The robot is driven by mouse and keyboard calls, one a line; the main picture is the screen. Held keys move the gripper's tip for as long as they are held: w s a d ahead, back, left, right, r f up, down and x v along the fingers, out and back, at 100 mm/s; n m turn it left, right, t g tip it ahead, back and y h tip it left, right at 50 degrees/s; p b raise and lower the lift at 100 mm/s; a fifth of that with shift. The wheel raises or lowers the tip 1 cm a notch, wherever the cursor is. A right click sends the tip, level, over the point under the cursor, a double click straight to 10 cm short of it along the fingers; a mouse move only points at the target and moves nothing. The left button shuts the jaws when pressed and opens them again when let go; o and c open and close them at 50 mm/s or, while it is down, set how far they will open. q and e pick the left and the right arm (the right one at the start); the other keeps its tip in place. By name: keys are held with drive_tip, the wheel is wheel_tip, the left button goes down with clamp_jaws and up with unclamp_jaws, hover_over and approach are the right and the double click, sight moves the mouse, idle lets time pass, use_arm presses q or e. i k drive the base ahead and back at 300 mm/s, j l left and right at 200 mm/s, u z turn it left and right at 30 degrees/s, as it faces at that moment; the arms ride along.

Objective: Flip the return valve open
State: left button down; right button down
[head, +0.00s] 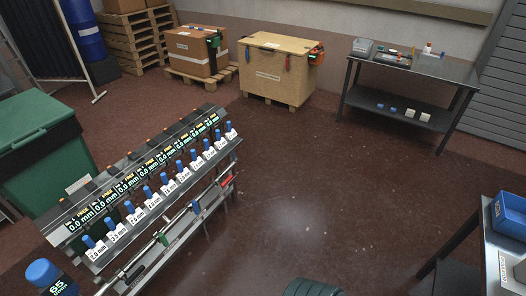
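A long rack (150,205) stands at the left, with a row of blue-capped white units labelled in mm and black displays behind them. A thin pipe (180,222) runs along its lower front side. On the pipe are a green fitting (162,239), a small blue fitting (195,207) and a red piece (226,181) at the far end. I cannot tell which of these is the return valve, or whether it is open or shut. A blue-topped part (42,271) with a display reading 65 is at the bottom left. Neither gripper is in view.
A green bin (40,150) stands left of the rack. A wooden crate (275,72), a cardboard box (196,50) on a pallet and a dark metal table (430,68) stand at the back. A bench with a blue bin (510,218) is at right. The middle floor is clear.

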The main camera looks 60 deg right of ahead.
sight(196, 209)
drive_tip(key=z, duration=1.75)
